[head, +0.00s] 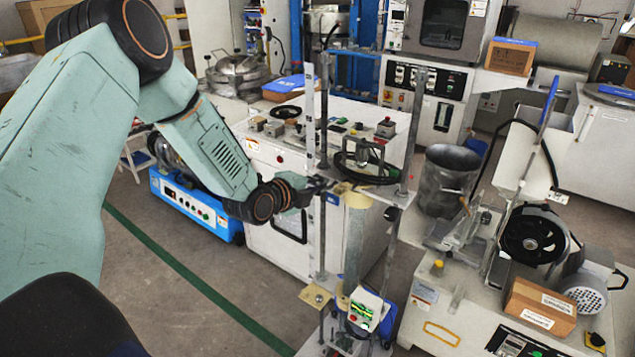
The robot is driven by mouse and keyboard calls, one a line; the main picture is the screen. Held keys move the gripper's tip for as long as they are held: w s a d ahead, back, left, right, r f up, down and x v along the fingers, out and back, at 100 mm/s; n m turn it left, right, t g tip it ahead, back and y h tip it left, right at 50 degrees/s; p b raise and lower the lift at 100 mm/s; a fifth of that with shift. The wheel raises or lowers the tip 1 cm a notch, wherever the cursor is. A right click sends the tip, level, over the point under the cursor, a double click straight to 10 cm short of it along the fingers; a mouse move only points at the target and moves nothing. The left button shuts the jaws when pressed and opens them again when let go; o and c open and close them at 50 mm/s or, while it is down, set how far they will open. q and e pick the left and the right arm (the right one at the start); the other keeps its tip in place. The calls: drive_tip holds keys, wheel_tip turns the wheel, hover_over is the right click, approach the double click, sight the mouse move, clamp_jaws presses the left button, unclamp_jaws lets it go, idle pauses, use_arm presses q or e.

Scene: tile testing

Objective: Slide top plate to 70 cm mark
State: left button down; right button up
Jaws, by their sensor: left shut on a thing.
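The top plate (397,194) is a pale, flat plate set level across the upright rods of a test stand. A white vertical scale (310,115) stands by the left rod (323,130); its numbers are too small to read. My left gripper (322,187) is at the plate's left end, shut on its edge; the fingers are small and dark, so the exact contact is hard to see. A pale cylinder (357,235) stands under the plate. A lower plate (315,296) sits further down the stand. My right gripper is out of view.
A white bench cabinet (275,225) stands close behind the stand. A metal bin (447,180) is to the right. The floor (180,300) at lower left is clear, with a green line.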

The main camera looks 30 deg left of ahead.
use_arm(q)
drive_tip(key=shift+f+b, duration=0.4)
drive_tip(key=shift+f, duration=0.45)
drive_tip(key=shift+f+b, duration=1.95)
drive_tip(key=shift+f, duration=1)
drive_tip(key=c, duration=1.5)
unclamp_jaws()
drive_tip(key=shift+r, duration=0.2)
drive_tip(key=p+v, duration=0.7)
drive_tip(key=p, duration=0.1)
